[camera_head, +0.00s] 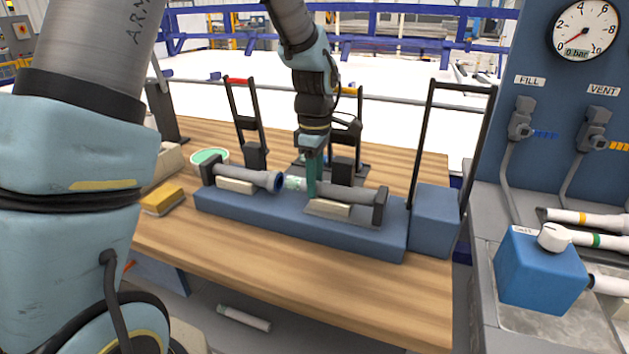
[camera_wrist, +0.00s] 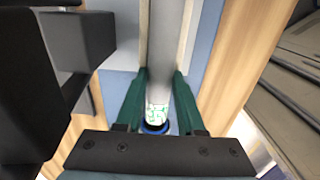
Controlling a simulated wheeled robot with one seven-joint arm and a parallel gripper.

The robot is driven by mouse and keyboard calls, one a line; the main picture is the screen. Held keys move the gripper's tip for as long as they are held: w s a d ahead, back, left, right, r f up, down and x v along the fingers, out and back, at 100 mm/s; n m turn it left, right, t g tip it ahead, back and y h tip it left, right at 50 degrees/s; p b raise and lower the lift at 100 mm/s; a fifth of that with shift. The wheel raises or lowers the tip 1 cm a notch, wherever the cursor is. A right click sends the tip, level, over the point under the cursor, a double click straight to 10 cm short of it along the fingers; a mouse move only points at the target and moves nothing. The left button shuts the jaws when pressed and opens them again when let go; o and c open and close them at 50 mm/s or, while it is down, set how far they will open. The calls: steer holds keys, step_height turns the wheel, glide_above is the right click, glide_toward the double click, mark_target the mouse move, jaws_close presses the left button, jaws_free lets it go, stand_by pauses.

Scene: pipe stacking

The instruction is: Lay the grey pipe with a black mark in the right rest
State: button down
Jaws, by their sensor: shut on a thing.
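A grey pipe (camera_head: 348,193) lies lengthwise over the right rest (camera_head: 328,209) on the blue base (camera_head: 250,212). Its right end is at the dark end stop (camera_head: 380,206); I cannot tell if they touch. Its left end has a white patch with green print, also seen in the wrist view (camera_wrist: 157,112). I see no black mark on it. My gripper (camera_head: 312,186) is shut on this pipe near its left end, with green fingers on either side. In the wrist view the pipe (camera_wrist: 164,40) runs between the fingers. A second grey pipe (camera_head: 240,178) lies in the left rest, its dark blue socket facing the held pipe.
Tall black levers (camera_head: 245,115) stand behind the base, and a black-handled frame (camera_head: 428,130) at its right. A yellow sponge-like block (camera_head: 163,200) and a green-topped tub (camera_head: 210,157) are at left. Another pipe (camera_head: 243,318) lies below the table. The table front is clear.

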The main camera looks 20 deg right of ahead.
steer(key=shift+f, duration=0.3)
steer(key=shift+c, duration=2.2)
jaws_free()
steer(key=shift+s+f, duration=0.1)
step_height(320, 180, up, 12)
steer(key=b, duration=0.1)
steer(key=shift+w, duration=0.2)
steer(key=shift+d, duration=0.1)
